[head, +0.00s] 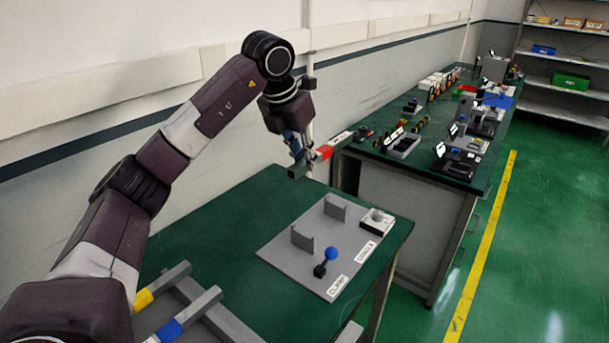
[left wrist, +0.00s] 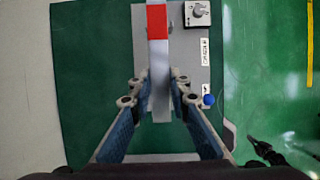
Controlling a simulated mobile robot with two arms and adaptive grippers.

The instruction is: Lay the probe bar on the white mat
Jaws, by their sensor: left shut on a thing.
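My left gripper (head: 300,152) is shut on the probe bar (head: 325,152), a square grey bar with a red band. It holds the bar in the air above the far part of the green table. In the left wrist view, the bar (left wrist: 159,60) runs away from between the blue-padded fingers (left wrist: 160,95), with its red band toward the top. The bar hides part of the grey plate below. I cannot make out a white mat for certain in either view.
The grey plate (head: 282,252) bears two upright brackets (head: 303,238), a blue-knobbed clamp lever (head: 331,254) and a white box with a knob (head: 377,221). Bars with yellow (head: 143,299) and blue (head: 171,329) bands lie at front left. The back-left tabletop is clear.

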